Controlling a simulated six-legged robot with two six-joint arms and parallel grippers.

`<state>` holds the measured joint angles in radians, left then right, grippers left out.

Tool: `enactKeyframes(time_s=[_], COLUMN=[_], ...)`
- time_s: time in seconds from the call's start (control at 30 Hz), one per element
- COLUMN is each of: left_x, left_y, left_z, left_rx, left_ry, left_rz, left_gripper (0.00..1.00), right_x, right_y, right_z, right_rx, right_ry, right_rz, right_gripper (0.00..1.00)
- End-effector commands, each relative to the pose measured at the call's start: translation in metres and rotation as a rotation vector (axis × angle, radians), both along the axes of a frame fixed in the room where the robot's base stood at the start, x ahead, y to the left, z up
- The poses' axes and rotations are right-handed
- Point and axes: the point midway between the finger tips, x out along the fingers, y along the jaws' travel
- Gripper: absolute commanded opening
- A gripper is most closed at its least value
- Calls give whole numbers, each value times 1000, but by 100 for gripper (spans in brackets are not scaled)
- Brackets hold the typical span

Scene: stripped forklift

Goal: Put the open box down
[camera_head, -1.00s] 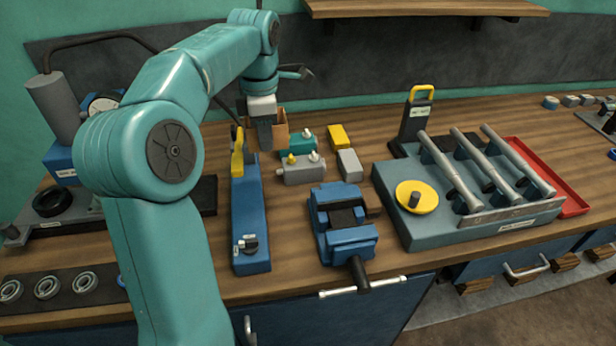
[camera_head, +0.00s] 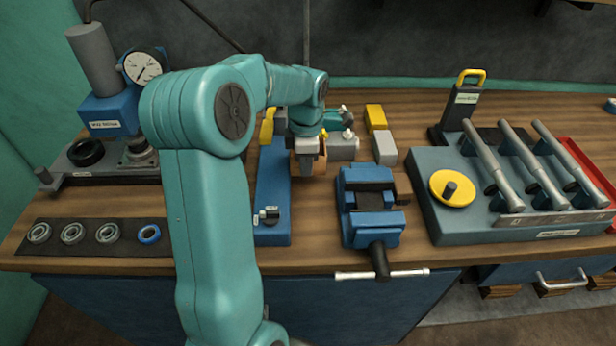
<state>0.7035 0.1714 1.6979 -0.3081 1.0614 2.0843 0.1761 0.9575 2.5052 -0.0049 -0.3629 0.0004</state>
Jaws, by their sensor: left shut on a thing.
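The open box (camera_head: 318,166) is a small brown box, mostly hidden behind my left gripper (camera_head: 306,164). My left gripper comes down from above and is shut on the box at its near side. The box is between the long blue tool with a black knob (camera_head: 273,190) and the grey block with a knob (camera_head: 342,150). I cannot tell whether its bottom touches the bench. My right gripper is out of view.
The blue vise (camera_head: 368,205) stands just right and nearer. Yellow (camera_head: 376,117) and grey (camera_head: 384,148) blocks lie to the right. A grey rack of metal rods (camera_head: 500,190) fills the right side. Bare wood (camera_head: 318,215) shows between the blue tool and vise.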

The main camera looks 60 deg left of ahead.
Motion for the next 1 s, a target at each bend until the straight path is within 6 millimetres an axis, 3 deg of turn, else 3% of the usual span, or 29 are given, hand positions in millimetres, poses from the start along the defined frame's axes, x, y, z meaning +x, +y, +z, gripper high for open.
enactKeyframes(time_s=[0.3,0.73,0.8,1.0], left_x=[3,4,3,3], left_y=[-1,0,0,0], left_z=[-42,-52,-49,-49], left_rx=[-3,0,0,0], left_ry=[1,-1,-1,-1], left_rz=[-1,-1,-1,-1], left_gripper=[0,0,30,33], right_x=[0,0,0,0], right_y=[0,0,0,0], right_z=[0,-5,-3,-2], right_rx=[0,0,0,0], right_ry=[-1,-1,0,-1], right_rz=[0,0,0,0], right_gripper=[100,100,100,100])
